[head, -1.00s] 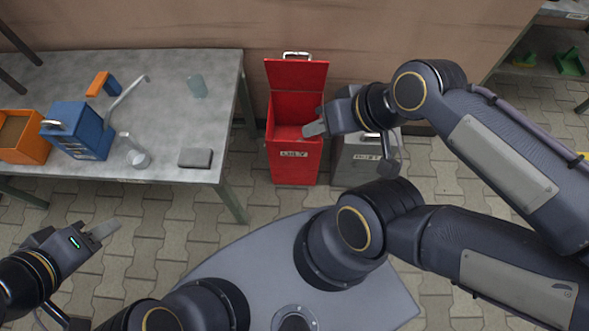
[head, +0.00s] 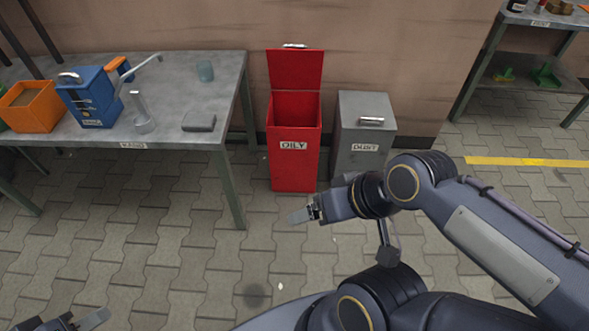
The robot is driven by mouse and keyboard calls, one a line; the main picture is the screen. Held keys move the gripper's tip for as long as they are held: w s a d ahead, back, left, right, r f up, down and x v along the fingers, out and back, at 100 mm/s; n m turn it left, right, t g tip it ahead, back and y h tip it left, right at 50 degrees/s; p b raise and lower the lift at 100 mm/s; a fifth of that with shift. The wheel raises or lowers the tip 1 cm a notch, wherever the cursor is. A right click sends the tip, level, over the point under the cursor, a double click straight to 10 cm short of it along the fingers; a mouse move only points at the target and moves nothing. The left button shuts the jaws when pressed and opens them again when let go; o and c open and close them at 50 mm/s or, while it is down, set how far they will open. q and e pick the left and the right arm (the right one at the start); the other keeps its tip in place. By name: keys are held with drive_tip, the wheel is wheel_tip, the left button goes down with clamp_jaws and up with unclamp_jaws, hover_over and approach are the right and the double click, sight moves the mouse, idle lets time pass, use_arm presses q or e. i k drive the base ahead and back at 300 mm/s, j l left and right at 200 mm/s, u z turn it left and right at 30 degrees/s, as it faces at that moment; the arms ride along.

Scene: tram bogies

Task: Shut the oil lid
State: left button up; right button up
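The red bin labelled OILY (head: 293,158) stands on the floor against the wall. Its red lid (head: 295,69) is open and stands upright at the back, with a metal handle at its top edge. My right gripper (head: 301,215) is in front of and below the bin in the picture, apart from the lid and with nothing seen in it. Its finger gap is not clear from this angle. My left gripper (head: 88,321) shows only partly at the bottom left edge, far from the bin, and its finger gap is not clear either.
A grey bin labelled DUST (head: 363,140), its lid shut, stands right of the red bin. A metal table (head: 185,140) at left holds a blue can (head: 90,97), an orange box (head: 33,108) and small items. A shelf (head: 540,68) stands far right. The paved floor between is clear.

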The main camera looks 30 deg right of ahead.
sight(292, 67)
drive_tip(key=i+l, duration=0.45)
drive_tip(key=i, duration=0.15)
drive_tip(key=i+l, duration=0.5)
drive_tip(key=i, duration=0.1)
